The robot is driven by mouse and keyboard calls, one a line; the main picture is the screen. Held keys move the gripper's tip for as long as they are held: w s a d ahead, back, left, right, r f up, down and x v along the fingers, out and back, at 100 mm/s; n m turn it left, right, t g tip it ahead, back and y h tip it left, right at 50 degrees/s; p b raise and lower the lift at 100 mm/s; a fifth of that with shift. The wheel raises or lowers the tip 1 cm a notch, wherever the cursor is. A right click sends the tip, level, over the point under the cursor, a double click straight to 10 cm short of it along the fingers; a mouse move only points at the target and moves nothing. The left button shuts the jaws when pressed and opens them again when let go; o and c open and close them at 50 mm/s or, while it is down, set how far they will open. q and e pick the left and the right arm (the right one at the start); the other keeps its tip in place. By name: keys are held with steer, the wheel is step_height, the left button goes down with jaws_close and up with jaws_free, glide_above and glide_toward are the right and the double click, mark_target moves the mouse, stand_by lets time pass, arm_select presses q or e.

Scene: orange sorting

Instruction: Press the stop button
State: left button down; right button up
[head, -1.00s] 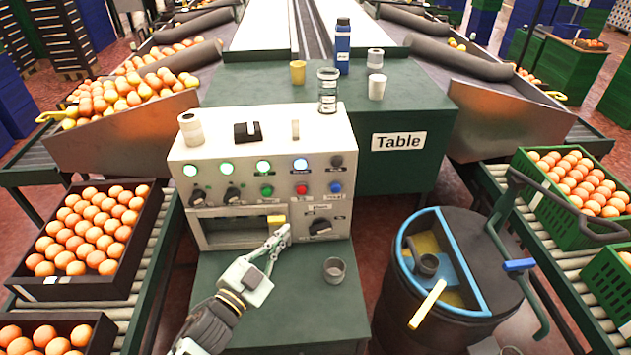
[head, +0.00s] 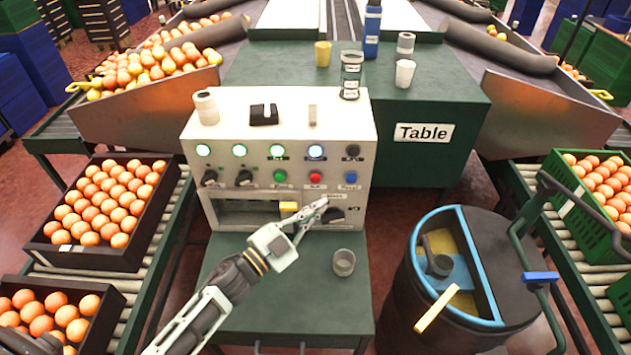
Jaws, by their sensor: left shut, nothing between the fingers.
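The control box (head: 275,128) is a cream panel with lit lamps, knobs and a row of coloured buttons. A red button (head: 315,177), which I take for the stop button, sits between a green button (head: 280,176) and a blue button (head: 350,177). Their labels are too small to read surely. My left gripper (head: 322,206) is shut and empty. Its fingertips show just below the red button, close to the black knob (head: 332,215). I cannot tell whether they touch the panel. My right gripper is not in view.
A yellow block (head: 288,206) shows by the box's slot. A grey cup (head: 344,262) stands on the green bench (head: 300,300) to the right of my left arm. A dark bin (head: 405,305) stands right of the bench. Orange crates (head: 60,255) flank it on conveyors.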

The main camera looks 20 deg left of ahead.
mark_target(315, 178)
arm_select(q)
steer(key=w+a+b, duration=0.1)
steer(key=w+a, duration=0.1)
steer(key=w, duration=0.4)
steer(key=shift+w, duration=0.15)
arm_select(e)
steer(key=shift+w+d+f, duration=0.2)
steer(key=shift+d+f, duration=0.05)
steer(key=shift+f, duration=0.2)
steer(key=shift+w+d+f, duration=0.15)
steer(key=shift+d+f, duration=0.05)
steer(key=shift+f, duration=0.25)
arm_select(q)
steer(key=shift+d, duration=0.1)
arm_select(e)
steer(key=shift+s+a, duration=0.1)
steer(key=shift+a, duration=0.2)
arm_select(q)
steer(key=shift+w+b, duration=0.3)
steer(key=shift+w, duration=0.05)
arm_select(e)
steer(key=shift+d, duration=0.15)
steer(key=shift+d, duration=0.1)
